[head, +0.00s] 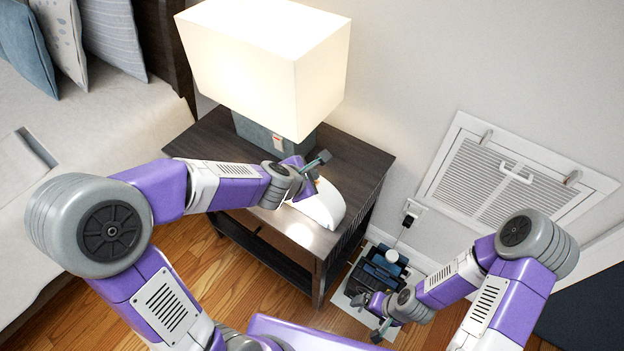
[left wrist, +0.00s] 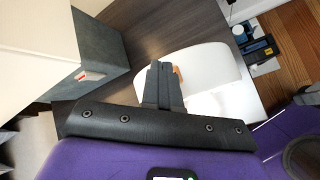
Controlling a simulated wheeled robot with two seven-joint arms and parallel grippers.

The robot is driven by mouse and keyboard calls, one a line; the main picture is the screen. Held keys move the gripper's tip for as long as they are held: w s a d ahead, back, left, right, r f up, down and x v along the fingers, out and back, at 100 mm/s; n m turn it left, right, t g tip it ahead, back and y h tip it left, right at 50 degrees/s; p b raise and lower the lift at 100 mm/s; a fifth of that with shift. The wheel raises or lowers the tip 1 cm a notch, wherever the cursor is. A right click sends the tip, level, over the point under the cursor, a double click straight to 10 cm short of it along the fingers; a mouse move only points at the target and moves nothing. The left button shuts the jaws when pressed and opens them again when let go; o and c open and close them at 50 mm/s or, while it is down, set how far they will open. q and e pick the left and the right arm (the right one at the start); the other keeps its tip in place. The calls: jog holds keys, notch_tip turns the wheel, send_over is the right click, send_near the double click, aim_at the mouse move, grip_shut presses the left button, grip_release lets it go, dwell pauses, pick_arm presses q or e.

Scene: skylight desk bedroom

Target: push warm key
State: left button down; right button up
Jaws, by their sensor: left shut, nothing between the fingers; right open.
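A white rounded device (head: 325,206) sits on the dark wooden nightstand (head: 365,160). In the left wrist view the white device (left wrist: 205,70) shows a small orange part (left wrist: 178,75) right beside my left gripper (left wrist: 160,72). I cannot tell whether this orange part is the warm key, and no label is readable. My left gripper (head: 318,162) is shut and empty, over the device's back edge; contact cannot be made out. My right gripper (head: 370,316) is open and empty, low at the right of the nightstand.
A lit lamp (head: 262,65) stands behind my left gripper, with a small red-and-white switch (head: 278,142) on its grey base. A dark blue machine (head: 378,272) lies on a white floor mat by my right gripper. A bed (head: 110,125) is at left, a wall vent (head: 510,175) at right.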

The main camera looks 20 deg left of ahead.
pick_arm(q)
jog(key=shift+f, duration=0.2)
jog(key=shift+r, duration=0.15)
jog(key=shift+r+p, duration=0.5)
notch_tip(320, 180, up, 6)
jog(key=p, duration=0.6)
dwell(0.3)
